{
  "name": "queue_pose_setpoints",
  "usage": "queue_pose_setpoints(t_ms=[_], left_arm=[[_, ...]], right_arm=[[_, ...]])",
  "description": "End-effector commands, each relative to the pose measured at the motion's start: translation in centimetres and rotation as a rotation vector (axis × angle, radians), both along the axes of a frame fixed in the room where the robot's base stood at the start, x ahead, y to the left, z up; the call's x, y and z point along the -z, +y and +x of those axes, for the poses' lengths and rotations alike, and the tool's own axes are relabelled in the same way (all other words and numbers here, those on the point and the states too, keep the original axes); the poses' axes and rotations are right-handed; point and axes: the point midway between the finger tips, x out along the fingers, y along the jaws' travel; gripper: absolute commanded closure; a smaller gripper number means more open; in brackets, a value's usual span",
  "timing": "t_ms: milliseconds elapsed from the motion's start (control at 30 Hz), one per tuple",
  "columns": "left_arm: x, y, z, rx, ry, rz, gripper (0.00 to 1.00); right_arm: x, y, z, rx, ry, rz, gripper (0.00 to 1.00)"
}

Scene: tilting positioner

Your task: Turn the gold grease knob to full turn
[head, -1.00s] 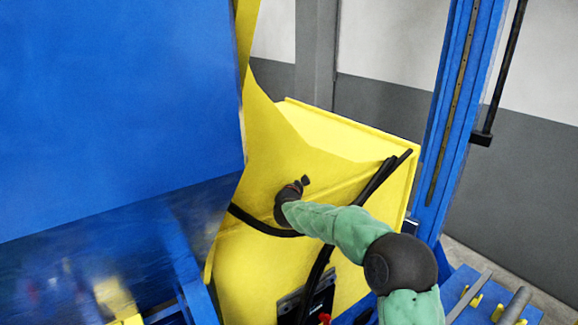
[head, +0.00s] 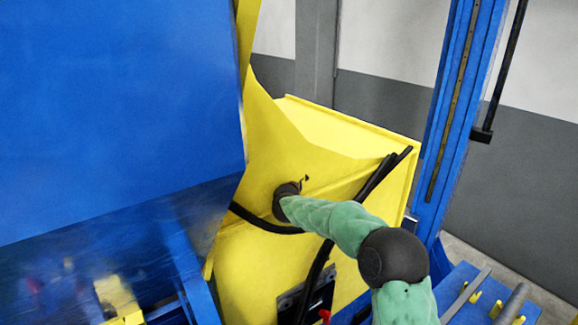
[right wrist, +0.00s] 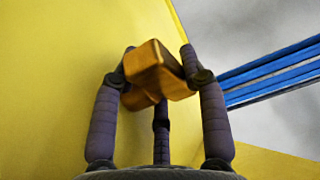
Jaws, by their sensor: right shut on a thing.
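The gold grease knob (right wrist: 153,72) is a blocky orange-gold piece at the yellow panel in the right wrist view. My right gripper (right wrist: 159,60) is shut on it, with dark fingers on its left and right sides and another finger behind and below. The knob sits tilted between the fingertips. In the head view my right gripper (head: 298,184) is at the face of the yellow panel (head: 345,140), and it hides the knob there. My left gripper is not in view.
A large blue plate (head: 110,100) fills the left of the head view. Black cables (head: 375,180) run across the yellow panel near my right arm. A blue upright column (head: 445,110) stands to the right. A blue surface with tools (head: 475,295) is at lower right.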

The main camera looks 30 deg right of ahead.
Motion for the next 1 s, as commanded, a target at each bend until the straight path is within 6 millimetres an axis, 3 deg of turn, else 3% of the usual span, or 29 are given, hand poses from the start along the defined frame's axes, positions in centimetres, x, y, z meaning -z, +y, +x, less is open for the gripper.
queue_pose_setpoints(t_ms=[267,1000], left_arm=[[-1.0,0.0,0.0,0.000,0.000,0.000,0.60],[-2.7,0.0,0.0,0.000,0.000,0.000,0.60]], right_arm=[[0.0,0.3,0.1,0.136,0.002,0.000,0.90],[0.2,0.2,0.1,0.723,0.006,0.000,0.90]])
